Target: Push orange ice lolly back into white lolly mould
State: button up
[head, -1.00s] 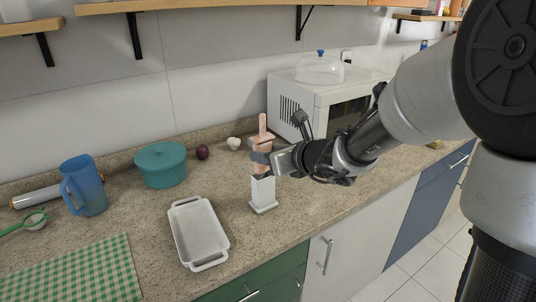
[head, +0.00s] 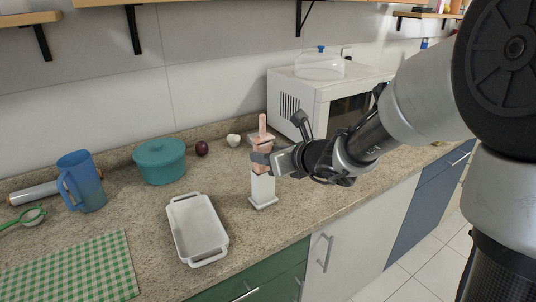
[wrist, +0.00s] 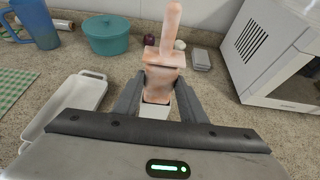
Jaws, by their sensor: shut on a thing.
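The orange ice lolly (head: 262,143) is upright, with its stick pointing up and its lower part at the mouth of the white lolly mould (head: 262,190). The mould stands upright on the counter. My gripper (head: 262,157) is shut on the lolly just above the mould. In the wrist view the lolly (wrist: 164,80) sits between my fingers, and the mould's white rim (wrist: 157,111) shows below it. How deep the lolly sits in the mould is hidden by the mould's walls.
A white baking dish (head: 170,233) lies to the left of the mould. A teal pot (head: 160,165), an onion (head: 201,148), garlic (head: 233,140) and a blue jug (head: 85,182) stand farther back and left. A white microwave (head: 300,95) is behind my gripper. Counter around the mould is clear.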

jog(key=shift+f+b, duration=2.05)
jog(key=o, duration=1.2)
jog(key=shift+r, duration=0.1)
